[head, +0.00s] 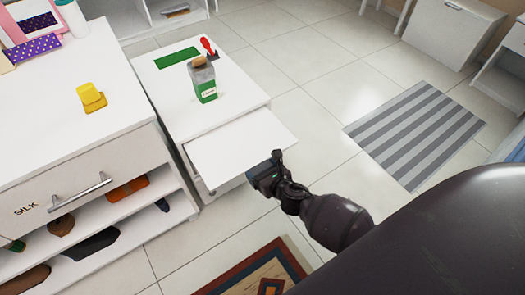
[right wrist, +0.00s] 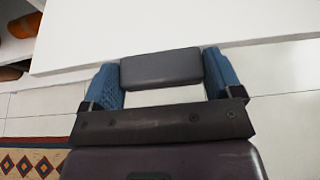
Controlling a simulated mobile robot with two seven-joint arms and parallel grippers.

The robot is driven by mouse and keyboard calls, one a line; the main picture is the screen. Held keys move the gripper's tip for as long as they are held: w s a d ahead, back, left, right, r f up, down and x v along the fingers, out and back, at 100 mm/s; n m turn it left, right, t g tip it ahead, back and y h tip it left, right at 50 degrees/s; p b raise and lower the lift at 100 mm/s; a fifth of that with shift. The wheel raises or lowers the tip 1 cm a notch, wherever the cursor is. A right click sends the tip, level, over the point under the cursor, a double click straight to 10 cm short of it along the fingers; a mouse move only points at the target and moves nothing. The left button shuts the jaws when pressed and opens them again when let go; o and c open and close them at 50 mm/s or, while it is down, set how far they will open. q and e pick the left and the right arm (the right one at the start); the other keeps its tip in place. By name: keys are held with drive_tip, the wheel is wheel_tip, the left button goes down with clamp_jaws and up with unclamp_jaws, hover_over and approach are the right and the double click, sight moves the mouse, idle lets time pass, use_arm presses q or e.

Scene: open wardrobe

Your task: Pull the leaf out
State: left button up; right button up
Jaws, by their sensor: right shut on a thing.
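The leaf (head: 235,150) is a flat white board standing out from the front of the white cabinet (head: 175,95). It fills the upper part of the right wrist view (right wrist: 180,30). My right gripper (head: 268,172) is at the leaf's front edge. In the right wrist view, its blue-padded fingers (right wrist: 165,78) are on either side of a grey grip (right wrist: 160,67) at that edge, and shut on it. The inner pad faces are partly hidden. My left gripper is not in view.
A green jar (head: 205,85), a red item (head: 208,46) and a green mat (head: 178,58) are on the cabinet. A white dresser (head: 75,140) with a yellow object (head: 91,97) stands to the left. A striped rug (head: 415,132) lies on open tiled floor to the right.

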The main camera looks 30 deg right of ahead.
drive_tip(key=o, duration=0.9)
drive_tip(key=shift+s+f, duration=0.3)
drive_tip(key=shift+o, duration=1)
drive_tip(key=shift+r, duration=0.1)
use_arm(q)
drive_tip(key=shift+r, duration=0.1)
use_arm(e)
drive_tip(key=shift+r, duration=0.1)
use_arm(q)
drive_tip(key=p, duration=0.1)
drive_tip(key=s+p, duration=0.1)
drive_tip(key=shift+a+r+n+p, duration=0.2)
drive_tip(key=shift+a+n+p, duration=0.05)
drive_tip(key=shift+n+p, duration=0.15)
use_arm(e)
drive_tip(key=v, duration=1)
drive_tip(key=shift+s+r, duration=0.2)
drive_tip(key=shift+s, duration=0.15)
